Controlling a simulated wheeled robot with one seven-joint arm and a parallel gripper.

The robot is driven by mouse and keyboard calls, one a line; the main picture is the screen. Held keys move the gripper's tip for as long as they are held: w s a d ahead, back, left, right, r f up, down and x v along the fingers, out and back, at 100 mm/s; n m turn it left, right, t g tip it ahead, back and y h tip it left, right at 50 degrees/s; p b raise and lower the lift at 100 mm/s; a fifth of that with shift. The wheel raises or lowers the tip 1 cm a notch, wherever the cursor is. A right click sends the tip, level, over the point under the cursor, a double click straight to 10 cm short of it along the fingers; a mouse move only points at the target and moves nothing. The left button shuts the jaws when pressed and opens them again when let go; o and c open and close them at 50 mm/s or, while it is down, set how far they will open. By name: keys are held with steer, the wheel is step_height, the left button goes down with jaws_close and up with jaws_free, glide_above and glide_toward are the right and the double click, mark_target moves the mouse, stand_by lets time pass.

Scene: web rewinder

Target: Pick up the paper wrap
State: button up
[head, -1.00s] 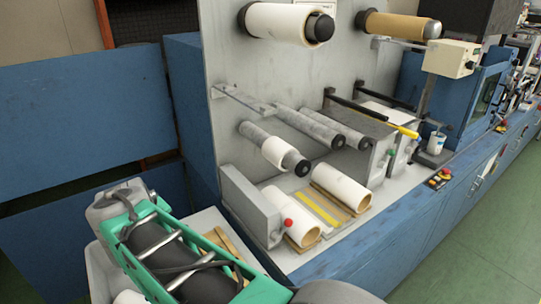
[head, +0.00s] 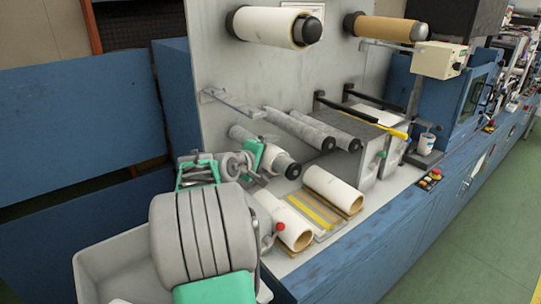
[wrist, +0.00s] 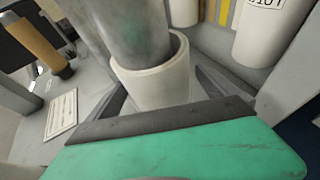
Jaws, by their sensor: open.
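The paper wrap is a short white sleeve around a grey roller (head: 239,132) that sticks out of the machine's upright panel. In the wrist view the paper wrap (wrist: 150,88) is in the middle, with the roller passing through it. In the head view it is partly hidden by my gripper. My gripper (wrist: 165,93) is open, with one dark finger on each side of the wrap. I cannot tell whether either finger touches it. In the head view my gripper's green part (head: 253,155) overlaps the lower roller.
Two white paper rolls (head: 333,188) lie on the machine's bed, with yellow strips (head: 312,212) between them. Two textured grey rollers (head: 305,130) stand to the right. A white roll (head: 270,25) and a brown roll (head: 385,28) are mounted above. A red knob (head: 280,227) is near my arm.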

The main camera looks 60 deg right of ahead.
steer(key=shift+a, duration=0.1)
steer(key=shift+c, duration=0.5)
steer(key=c, duration=1.4)
steer(key=shift+r, duration=0.15)
